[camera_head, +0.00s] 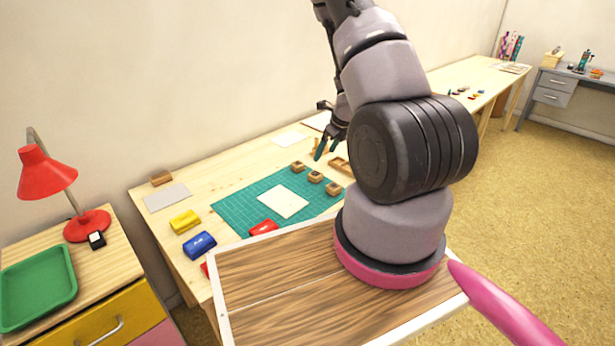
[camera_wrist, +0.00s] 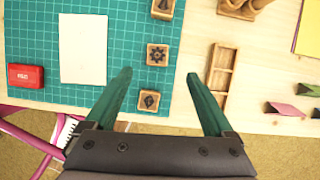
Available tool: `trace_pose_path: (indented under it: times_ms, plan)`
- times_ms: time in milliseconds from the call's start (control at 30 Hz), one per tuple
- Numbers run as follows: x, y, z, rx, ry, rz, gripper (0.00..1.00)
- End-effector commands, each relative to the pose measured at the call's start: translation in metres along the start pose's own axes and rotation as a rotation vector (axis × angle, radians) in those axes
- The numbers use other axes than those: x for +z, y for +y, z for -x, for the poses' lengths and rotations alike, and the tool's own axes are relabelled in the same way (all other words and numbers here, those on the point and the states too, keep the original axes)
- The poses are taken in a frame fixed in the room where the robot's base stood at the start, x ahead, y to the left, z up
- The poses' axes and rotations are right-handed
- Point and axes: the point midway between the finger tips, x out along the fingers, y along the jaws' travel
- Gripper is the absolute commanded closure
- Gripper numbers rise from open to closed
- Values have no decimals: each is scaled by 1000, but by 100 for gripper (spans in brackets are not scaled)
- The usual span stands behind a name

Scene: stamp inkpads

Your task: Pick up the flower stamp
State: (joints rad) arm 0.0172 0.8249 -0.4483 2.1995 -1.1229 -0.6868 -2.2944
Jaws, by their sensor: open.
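Several small wooden block stamps stand in a row on the green cutting mat. The middle one bears a dark, flower-like mark and looks like the flower stamp (camera_wrist: 157,54); it also shows in the head view (camera_head: 315,176). The nearer stamp (camera_wrist: 149,101) has a dark leaf- or diamond-like mark and lies between my fingers in the wrist picture. The far stamp (camera_wrist: 163,8) is partly cut off. My gripper (camera_wrist: 158,76) is open and empty, pointing down above the stamps, with green fingers spread to either side of the row. In the head view it hangs over the table (camera_head: 326,150).
A blank sheet (camera_wrist: 83,48) and a red inkpad (camera_wrist: 25,76) lie left of the stamps. A wooden compartment tray (camera_wrist: 222,75) is close to the right finger. Yellow (camera_head: 185,220) and blue (camera_head: 199,245) inkpads sit further left. The mat (camera_head: 235,207) has bare room.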

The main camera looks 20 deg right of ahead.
Motion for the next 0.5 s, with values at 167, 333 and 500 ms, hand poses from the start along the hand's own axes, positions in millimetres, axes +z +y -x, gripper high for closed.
trace_pose_path:
  times_ms: [167,333,500]
  plan:
    - [-4,2,-26,10,6,22,12]
    - [-4,1,-50,8,5,18,12]
    - [-4,2,-62,8,4,18,12]
